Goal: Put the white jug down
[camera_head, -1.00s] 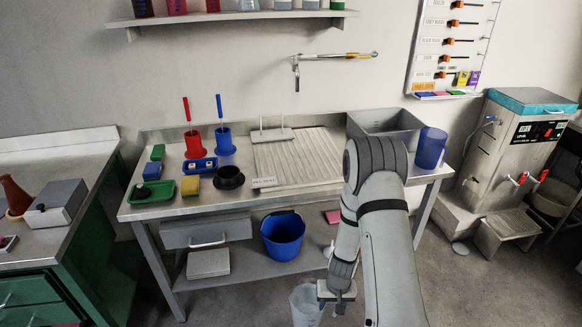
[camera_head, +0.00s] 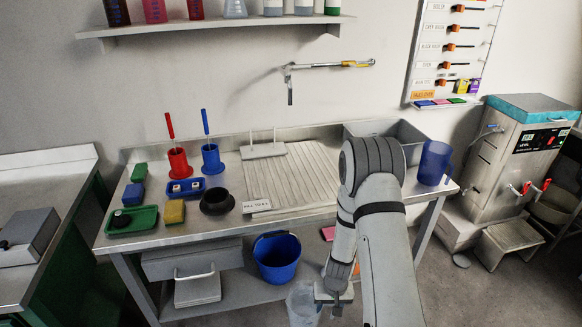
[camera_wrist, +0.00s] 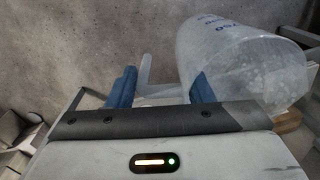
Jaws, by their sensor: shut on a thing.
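The white jug (camera_head: 303,305) is a translucent, whitish vessel at the bottom of the head view, partly cut off by the frame edge. My gripper (camera_head: 334,291) is at its right side, shut on it and holding it low in front of the steel table. In the wrist view the jug (camera_wrist: 245,62) looks tilted, with dark markings on its wall. Its handle (camera_wrist: 146,72) shows by the blue fingers of my gripper (camera_wrist: 161,88). The exact contact and the jug's base are hard to make out.
The steel table (camera_head: 330,215) holds a ribbed drainboard (camera_head: 295,180), a blue beaker (camera_head: 434,162), red and blue holders, and a green tray (camera_head: 132,220). A blue bucket (camera_head: 277,257) stands on its lower shelf. A boiler-like unit (camera_head: 520,150) stands right.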

